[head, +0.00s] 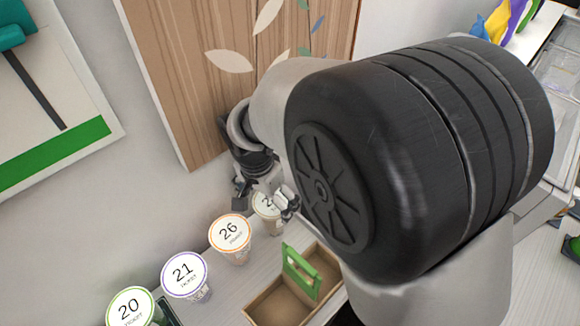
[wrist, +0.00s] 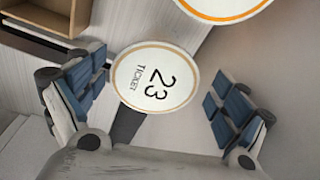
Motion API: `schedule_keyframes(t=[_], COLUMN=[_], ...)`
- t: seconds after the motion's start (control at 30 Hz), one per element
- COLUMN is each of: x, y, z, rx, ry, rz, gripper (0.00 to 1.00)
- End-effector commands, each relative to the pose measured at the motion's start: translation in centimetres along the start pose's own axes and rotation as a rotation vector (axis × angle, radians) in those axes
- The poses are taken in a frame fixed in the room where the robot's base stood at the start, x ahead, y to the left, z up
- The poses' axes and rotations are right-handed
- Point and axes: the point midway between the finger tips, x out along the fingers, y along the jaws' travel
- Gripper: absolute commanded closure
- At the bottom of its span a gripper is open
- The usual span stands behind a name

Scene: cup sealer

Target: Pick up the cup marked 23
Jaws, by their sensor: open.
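The cup marked 23 (wrist: 155,76) has a white lid with a tan rim and lies between my gripper's open fingers in the wrist view. Its printing appears sideways there. In the head view this cup (head: 266,206) is at the far end of a row of cups, partly hidden by my gripper (head: 266,197). My gripper (wrist: 158,108) is open, with one blue-padded finger on each side of the lid. I cannot tell whether either finger touches the cup.
Cups marked 26 (head: 230,233), 21 (head: 184,273) and 20 (head: 130,308) stand in a row toward the lower left. A wooden box (head: 268,303) with a green divider (head: 300,270) sits right of them. A wood-grain panel (head: 185,70) and wall stand close behind my gripper.

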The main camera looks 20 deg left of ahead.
Motion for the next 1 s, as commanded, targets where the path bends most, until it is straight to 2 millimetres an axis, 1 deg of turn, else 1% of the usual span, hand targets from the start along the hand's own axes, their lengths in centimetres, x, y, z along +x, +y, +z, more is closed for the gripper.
schedule_keyframes(t=[0.03, 0.17, 0.27, 0.4, 0.53, 0.6, 0.77, 1.0], x=[0.4, 0.9, 1.7, 3.9, 5.6, 5.9, 5.8, 5.8], y=[0.0, 0.1, 0.2, 0.5, 0.4, 0.4, 0.4, 0.4], z=[0.0, -0.1, -0.3, -0.7, -0.7, -0.7, -0.8, -0.7], rx=[0.0, 0.001, 0.001, 0.001, 0.001, 0.001, 0.001, 0.0], ry=[0.0, 0.0, 0.0, -0.001, -0.001, 0.0, 0.0, 0.0], rz=[0.0, 0.0, 0.001, 0.002, 0.001, -0.001, -0.002, -0.001], gripper=[0.07, 0.07, 0.07, 0.07, 0.07, 0.07, 0.07, 0.22])
